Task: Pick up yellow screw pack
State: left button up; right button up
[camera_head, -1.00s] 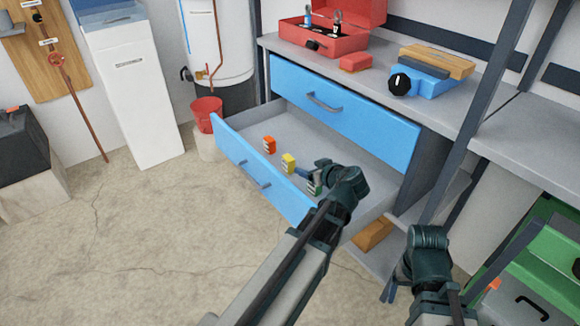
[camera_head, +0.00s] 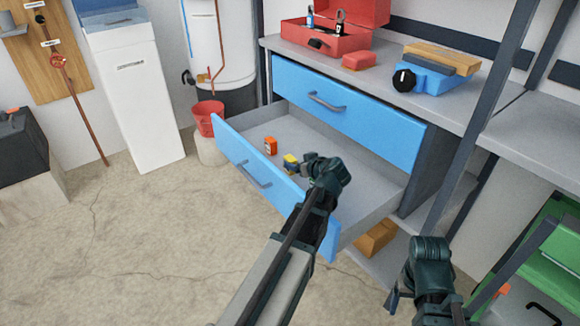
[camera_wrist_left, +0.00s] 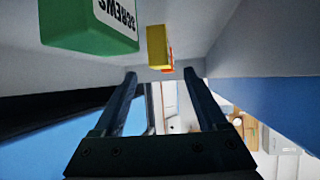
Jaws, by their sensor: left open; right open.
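The yellow screw pack (camera_head: 290,159) stands in the open lower drawer, partly hidden by my left gripper (camera_head: 296,165) in the head view. In the left wrist view the yellow pack (camera_wrist_left: 157,47) is ahead of the gap between the spread fingers (camera_wrist_left: 160,74), with nothing between them. A green screw pack (camera_wrist_left: 90,28) is close by at upper left there; my left arm hides it in the head view. An orange pack (camera_head: 270,146) stands farther left in the drawer, and partly shows behind the yellow one. My right gripper (camera_head: 393,299) is low at right, away from the drawer.
The blue drawer front (camera_head: 245,172) and grey drawer walls surround the packs. A closed blue drawer (camera_head: 345,110) is above. The worktop holds a red toolbox (camera_head: 325,40) and a blue tool (camera_head: 430,80). A red bucket (camera_head: 208,117) stands left of the drawer.

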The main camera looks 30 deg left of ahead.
aim_at(291, 159)
pick_arm(q)
jog(key=x, duration=0.1)
jog(key=b+x, duration=0.1)
jog(key=x, duration=0.2)
jog(key=shift+w+a+r, duration=0.1)
jog(key=shift+w+a, duration=0.15)
jog(key=shift+a, duration=0.15)
grip_shut()
